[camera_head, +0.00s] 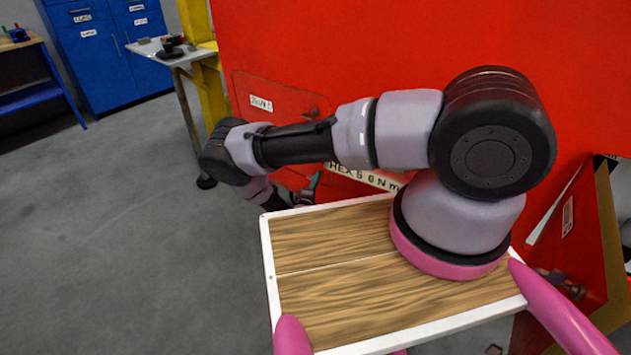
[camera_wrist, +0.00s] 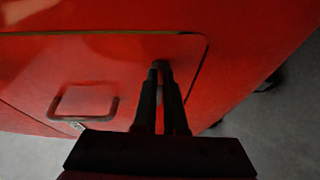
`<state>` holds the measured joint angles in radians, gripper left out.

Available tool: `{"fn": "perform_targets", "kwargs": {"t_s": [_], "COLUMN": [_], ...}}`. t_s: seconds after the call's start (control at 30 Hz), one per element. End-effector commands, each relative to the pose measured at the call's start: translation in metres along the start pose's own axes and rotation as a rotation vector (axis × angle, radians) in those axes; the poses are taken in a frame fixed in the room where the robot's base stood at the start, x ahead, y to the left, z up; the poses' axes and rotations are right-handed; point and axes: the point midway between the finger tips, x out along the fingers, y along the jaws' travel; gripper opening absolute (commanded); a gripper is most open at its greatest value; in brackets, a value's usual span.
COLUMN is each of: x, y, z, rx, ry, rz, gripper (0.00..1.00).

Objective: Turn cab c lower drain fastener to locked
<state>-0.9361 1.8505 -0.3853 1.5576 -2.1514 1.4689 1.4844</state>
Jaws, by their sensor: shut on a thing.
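In the wrist view, my gripper (camera_wrist: 161,68) reaches a red hatch panel (camera_wrist: 115,65) near its upper right corner. The two dark fingers are close together, shut on a small fastener that their tips mostly hide. Whether it stands at locked cannot be read. A metal loop handle (camera_wrist: 84,116) sits on the panel to the left of the fingers. In the head view, my gripper (camera_head: 305,193) is low beside the red cab (camera_head: 330,40), partly hidden by my arm, and the fastener cannot be made out there.
A labelled red panel (camera_head: 275,120) with a small dark latch (camera_head: 313,113) is above my gripper. A torque label (camera_head: 362,176) is partly behind my arm. A metal-topped table (camera_head: 165,50) and blue cabinets (camera_head: 105,50) stand at the back left. The grey floor at left is clear.

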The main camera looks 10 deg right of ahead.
Motion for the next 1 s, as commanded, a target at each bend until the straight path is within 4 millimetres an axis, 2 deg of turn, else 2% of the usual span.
{"fn": "perform_targets", "kwargs": {"t_s": [0.07, 0.1, 0.13, 0.17, 0.47, 0.57, 0.67, 1.0], "x": [0.0, 0.0, 0.0, 0.0, -0.001, -0.007, -0.021, -0.087], "y": [-0.001, -0.001, -0.001, -0.001, 0.0, -0.001, 0.0, 0.0], "z": [0.001, 0.001, 0.001, 0.001, 0.0, 0.0, -0.001, -0.001], "rx": [-0.001, -0.001, -0.001, -0.001, -0.001, -0.001, -0.001, -0.001], "ry": [-0.002, -0.002, -0.002, -0.001, 0.0, 0.001, 0.003, 0.002], "rz": [-0.002, -0.002, -0.002, -0.002, -0.001, -0.002, -0.002, -0.002], "gripper": [0.0, 0.2, 0.32, 0.39, 0.39, 0.39, 0.39, 0.39]}}
